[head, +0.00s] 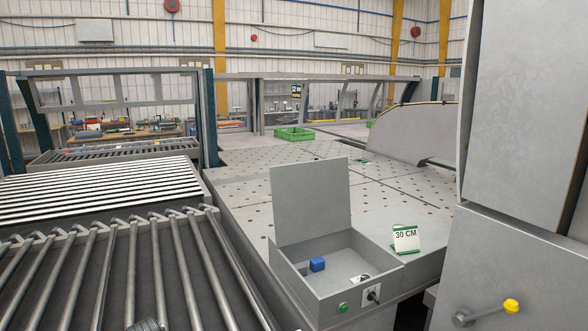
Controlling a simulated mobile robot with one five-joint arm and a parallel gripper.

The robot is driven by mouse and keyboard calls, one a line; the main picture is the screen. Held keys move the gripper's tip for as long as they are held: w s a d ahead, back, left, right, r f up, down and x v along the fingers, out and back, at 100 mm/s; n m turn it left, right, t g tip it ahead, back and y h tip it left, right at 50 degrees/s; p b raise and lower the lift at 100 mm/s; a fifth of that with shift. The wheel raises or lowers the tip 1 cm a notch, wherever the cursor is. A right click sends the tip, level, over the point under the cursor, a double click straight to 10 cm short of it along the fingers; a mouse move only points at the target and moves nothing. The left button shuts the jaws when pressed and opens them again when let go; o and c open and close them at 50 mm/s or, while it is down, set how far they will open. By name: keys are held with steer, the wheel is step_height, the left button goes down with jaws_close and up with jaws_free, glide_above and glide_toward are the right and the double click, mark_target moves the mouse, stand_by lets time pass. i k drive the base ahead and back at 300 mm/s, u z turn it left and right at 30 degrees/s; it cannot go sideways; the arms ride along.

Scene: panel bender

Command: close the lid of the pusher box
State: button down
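The pusher box (335,300) is a grey open-topped box at the front edge of the perforated table. Its lid (311,200) is a flat grey panel standing about upright along the back left side, so the box is open. Inside lie a small blue block (317,264) and a small light-coloured item (359,278) near the front right. My gripper is not recognisable in this view.
Roller conveyors (110,265) fill the left. A green crate (294,134) sits far back. A small dark ridged part at the bottom left edge is unclear.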

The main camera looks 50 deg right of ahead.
mark_target(311, 200)
steer(key=z, duration=0.1)
steer(key=i, duration=1)
steer(key=u, duration=0.05)
